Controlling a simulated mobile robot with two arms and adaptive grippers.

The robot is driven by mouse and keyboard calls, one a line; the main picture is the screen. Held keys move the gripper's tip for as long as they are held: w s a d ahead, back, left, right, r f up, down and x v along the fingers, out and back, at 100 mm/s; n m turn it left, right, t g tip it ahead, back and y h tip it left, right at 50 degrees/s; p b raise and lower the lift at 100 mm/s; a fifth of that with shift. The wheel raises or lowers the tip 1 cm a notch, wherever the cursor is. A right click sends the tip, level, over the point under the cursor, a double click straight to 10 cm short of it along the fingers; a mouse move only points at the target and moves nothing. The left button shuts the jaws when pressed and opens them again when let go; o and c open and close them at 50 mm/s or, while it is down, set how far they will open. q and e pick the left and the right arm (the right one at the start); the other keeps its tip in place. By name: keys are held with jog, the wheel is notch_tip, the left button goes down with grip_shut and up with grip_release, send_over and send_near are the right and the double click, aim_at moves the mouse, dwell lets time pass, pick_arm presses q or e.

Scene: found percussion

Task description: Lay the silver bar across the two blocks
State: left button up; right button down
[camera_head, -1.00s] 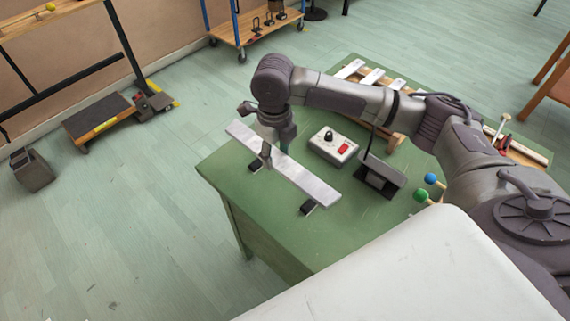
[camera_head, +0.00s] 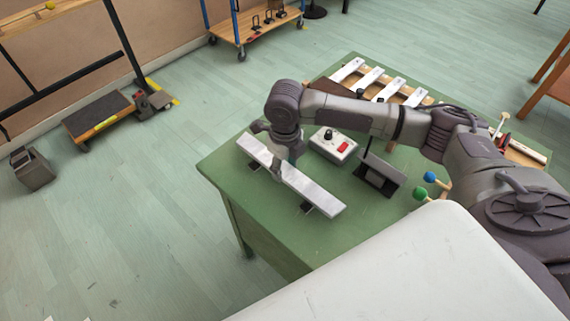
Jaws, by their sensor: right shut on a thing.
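The silver bar (camera_head: 318,194) is a long flat pale strip over the left part of the green table. My right gripper (camera_head: 277,166) is shut on it, left of its middle. Two small dark blocks show partly from under the bar, the far block (camera_head: 253,166) near its left end and the near block (camera_head: 306,208) near its right end. The bar spans above both blocks; whether it touches them I cannot tell. My left gripper is not in view.
A white box with a black knob and red switch (camera_head: 333,145) stands close behind the bar. A dark angled stand (camera_head: 380,176) and green and blue-headed mallets (camera_head: 421,193) are to the right. A wooden frame with several silver bars (camera_head: 385,83) is at the back. The table's left edge is clear.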

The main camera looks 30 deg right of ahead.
aim_at(285, 170)
jog(key=shift+f, duration=0.4)
jog(key=c, duration=0.5)
grip_release()
jog(key=shift+c, duration=0.2)
notch_tip(285, 170, up, 13)
